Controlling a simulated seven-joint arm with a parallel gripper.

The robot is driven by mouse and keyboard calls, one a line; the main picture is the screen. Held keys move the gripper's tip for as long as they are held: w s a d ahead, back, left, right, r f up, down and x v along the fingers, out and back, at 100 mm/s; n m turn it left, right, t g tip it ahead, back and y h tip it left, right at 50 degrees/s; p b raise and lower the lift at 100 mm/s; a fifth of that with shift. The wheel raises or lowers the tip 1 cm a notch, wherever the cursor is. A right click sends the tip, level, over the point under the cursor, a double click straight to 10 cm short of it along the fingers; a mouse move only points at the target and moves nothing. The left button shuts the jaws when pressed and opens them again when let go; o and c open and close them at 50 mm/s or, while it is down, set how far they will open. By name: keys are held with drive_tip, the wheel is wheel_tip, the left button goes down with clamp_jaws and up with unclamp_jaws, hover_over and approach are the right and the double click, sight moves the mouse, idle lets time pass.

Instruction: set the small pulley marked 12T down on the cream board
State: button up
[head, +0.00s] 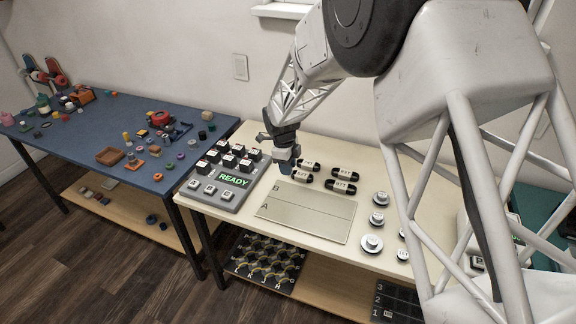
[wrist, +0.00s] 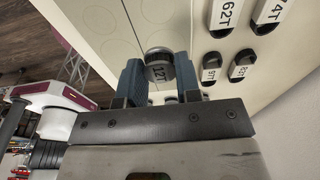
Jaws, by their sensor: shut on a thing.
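My gripper (head: 287,167) is near the back edge of a flat pale board (head: 310,216) marked A and B on the cream table. The pulley is held at the fingertips, over a cream surface with faint circle outlines. I cannot tell how high it is. In the head view the fingers hide the pulley.
Several black, white-labelled pieces (head: 345,172) lie right of my gripper. Several silver round pieces (head: 371,244) stand right of the board. A grey button panel (head: 221,183) reading READY stands left. A blue table (head: 90,155) with loose parts is farther left.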

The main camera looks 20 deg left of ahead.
sight(289, 192)
drive_tip(key=shift+f, duration=4.35)
drive_tip(key=shift+f, duration=0.5)
drive_tip(key=o, duration=1)
drive_tip(key=shift+r, duration=0.15)
drive_tip(key=shift+a+r, duration=0.15)
drive_tip(key=shift+r, duration=1.1)
drive_tip(key=shift+a+r, duration=0.2)
drive_tip(key=shift+r, duration=1.05)
drive_tip(key=shift+a+r, duration=0.15)
drive_tip(key=shift+r, duration=1.1)
